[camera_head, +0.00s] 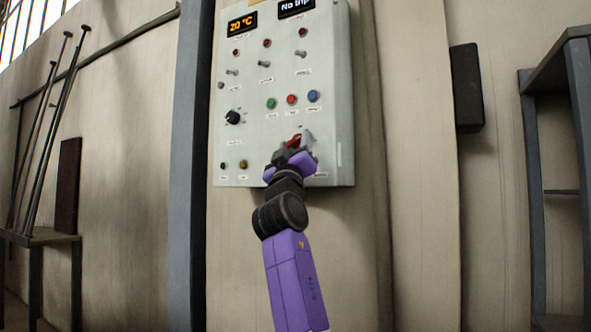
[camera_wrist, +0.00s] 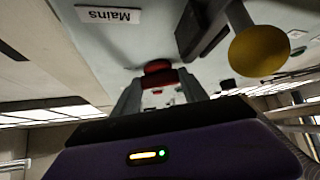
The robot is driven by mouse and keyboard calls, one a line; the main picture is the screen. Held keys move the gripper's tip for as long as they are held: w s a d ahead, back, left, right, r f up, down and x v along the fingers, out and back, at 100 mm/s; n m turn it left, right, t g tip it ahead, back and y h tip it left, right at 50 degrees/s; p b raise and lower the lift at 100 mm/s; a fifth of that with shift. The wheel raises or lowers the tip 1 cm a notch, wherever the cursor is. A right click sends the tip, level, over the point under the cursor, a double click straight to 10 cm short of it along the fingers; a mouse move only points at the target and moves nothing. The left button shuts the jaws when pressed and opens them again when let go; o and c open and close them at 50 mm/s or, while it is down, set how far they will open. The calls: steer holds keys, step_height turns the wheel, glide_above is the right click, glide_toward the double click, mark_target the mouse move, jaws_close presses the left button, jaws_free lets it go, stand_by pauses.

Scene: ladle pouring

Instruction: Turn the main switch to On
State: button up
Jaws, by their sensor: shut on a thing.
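The main switch shows as a small red handle (camera_head: 293,141) at the lower right of the pale grey control panel (camera_head: 335,100). In the wrist view, the red handle (camera_wrist: 158,75) lies between my two fingers, beside an upside-down label reading "Mains" (camera_wrist: 108,15). My gripper (camera_head: 296,146) is shut on the red handle, and it also shows in the wrist view (camera_wrist: 160,88). My fingers and wrist hide part of the switch, and its On and Off markings cannot be read.
A yellow disc on a stem (camera_wrist: 258,50) is close to my gripper in the wrist view.

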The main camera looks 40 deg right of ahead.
steer(key=shift+w+f+m+g+h+b, duration=0.1)
steer(key=shift+f+m+g+h+b, duration=0.05)
steer(key=shift+m+g+h+b, duration=0.9)
steer(key=shift+w+f+m+g+h+b, duration=0.15)
steer(key=shift+m+g+h+b, duration=0.55)
steer(key=shift+m, duration=0.65)
steer(key=shift+a+r+m+g+h+b, duration=0.15)
steer(key=shift+m+g+h, duration=0.25)
steer(key=shift+m+g, duration=0.5)
steer(key=shift+d+r+m+g+h+b, duration=0.1)
steer(key=shift+m+g+h+b, duration=0.2)
steer(key=shift+m+g, duration=0.55)
steer(key=shift+m+g+h, duration=0.45)
steer(key=shift+m+g, duration=0.25)
steer(key=shift+m, duration=0.45)
steer(key=o, duration=1.4)
steer(key=shift+v, duration=3.95)
